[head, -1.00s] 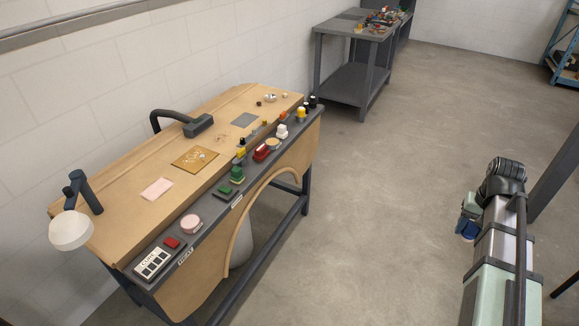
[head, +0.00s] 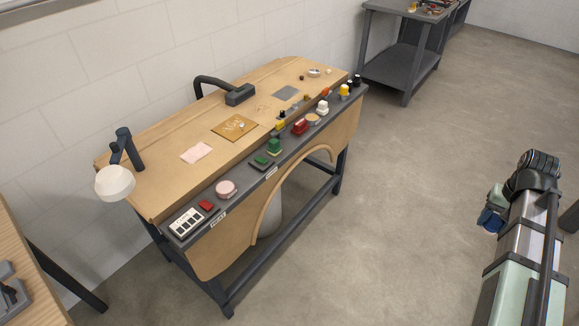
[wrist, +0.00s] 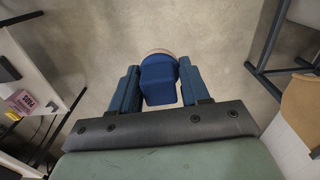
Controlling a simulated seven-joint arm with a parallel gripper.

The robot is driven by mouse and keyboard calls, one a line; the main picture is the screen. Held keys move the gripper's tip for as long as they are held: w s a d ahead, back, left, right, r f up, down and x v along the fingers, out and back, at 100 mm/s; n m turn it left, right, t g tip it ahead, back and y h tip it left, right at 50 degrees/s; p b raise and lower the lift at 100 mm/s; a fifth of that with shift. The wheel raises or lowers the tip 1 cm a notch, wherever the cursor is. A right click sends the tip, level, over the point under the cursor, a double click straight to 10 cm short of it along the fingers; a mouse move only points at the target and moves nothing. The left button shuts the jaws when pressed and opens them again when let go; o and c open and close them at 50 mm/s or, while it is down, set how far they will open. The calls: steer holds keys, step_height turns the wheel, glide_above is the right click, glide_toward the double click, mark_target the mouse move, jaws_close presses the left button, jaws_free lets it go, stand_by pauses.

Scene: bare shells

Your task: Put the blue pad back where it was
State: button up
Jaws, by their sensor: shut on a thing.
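The blue pad (wrist: 159,84) is between the two fingers of my gripper (wrist: 158,74) in the wrist view. It is a blue block with a rounded tan end showing at its far side. The fingers are closed against its left and right sides. In the head view my gripper (head: 494,203) is at the right, in the air over the floor and well apart from the workbench. The pad (head: 488,222) shows there as a small dark blue shape, its detail too small to make out.
A wooden workbench (head: 160,172) stands by the wall with a lamp (head: 115,183), a pink sheet (head: 196,152), a tan board (head: 222,129) and several small items along its grey front ledge. A grey table (head: 400,62) stands behind. Another wooden top (head: 25,255) enters at lower left. Open floor lies between.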

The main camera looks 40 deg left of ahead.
steer(key=s+a+r+n, duration=0.1)
steer(key=s+a+n, duration=0.25)
steer(key=a, duration=1.25)
steer(key=s+a+n, duration=0.2)
steer(key=s+a, duration=0.2)
steer(key=a, duration=1.1)
step_height(320, 180, up, 4)
steer(key=n, duration=1.2)
glide_above(243, 176)
steer(key=shift+d+f, duration=0.1)
steer(key=shift+f, duration=5)
steer(key=o, duration=0.9)
steer(key=shift+f, duration=0.1)
steer(key=shift+o, duration=0.2)
